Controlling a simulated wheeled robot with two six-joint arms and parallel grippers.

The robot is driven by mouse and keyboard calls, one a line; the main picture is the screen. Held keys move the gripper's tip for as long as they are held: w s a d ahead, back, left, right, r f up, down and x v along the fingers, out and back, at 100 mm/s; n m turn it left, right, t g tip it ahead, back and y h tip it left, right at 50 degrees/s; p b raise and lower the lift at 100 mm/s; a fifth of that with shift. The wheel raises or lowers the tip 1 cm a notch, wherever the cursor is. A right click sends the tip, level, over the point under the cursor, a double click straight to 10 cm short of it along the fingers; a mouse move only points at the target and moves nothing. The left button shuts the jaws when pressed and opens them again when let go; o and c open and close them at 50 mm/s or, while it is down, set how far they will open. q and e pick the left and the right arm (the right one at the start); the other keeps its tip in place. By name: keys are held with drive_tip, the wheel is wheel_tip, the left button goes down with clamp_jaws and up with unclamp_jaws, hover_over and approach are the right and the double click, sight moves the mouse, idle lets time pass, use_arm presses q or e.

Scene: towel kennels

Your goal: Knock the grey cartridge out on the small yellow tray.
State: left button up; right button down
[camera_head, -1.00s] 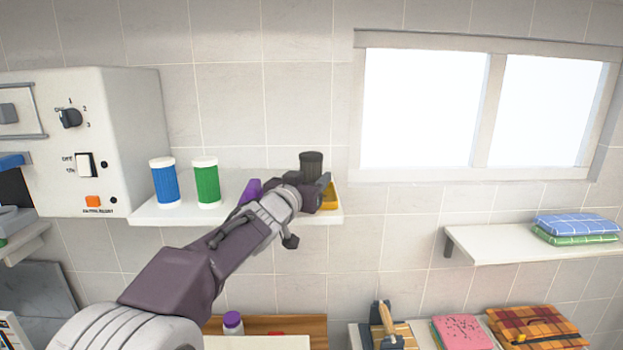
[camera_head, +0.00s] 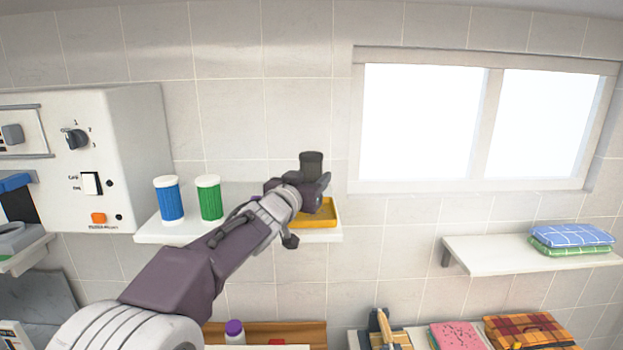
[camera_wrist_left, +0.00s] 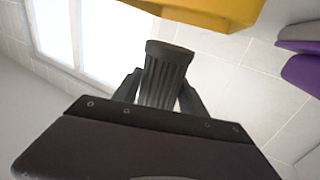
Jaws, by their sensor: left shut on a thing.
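The grey cartridge (camera_head: 311,164) is dark and ribbed with a wider rim. My left gripper (camera_head: 311,182) is shut on it and holds it about upright above the shelf. In the left wrist view the cartridge (camera_wrist_left: 164,82) sits between the two fingers. The small yellow tray (camera_head: 319,214) lies on the right end of the white shelf, below and behind the gripper, partly hidden by it. The tray also shows at the top of the wrist view (camera_wrist_left: 195,10). The cartridge appears apart from the tray. My right gripper is not in view.
A white machine (camera_head: 125,150) with a dial and switch is farther left. Purple and grey things (camera_wrist_left: 303,72) show in the wrist view. A window is at right.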

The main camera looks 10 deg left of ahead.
use_arm(q)
drive_tip(key=shift+s+d+f+b, duration=0.15)
drive_tip(key=shift+s+b, duration=0.2)
drive_tip(key=shift+s, duration=0.15)
drive_tip(key=s+d+b, duration=0.3)
drive_tip(key=s, duration=0.7)
drive_tip(key=shift+s+b, duration=0.25)
drive_tip(key=shift+b, duration=0.05)
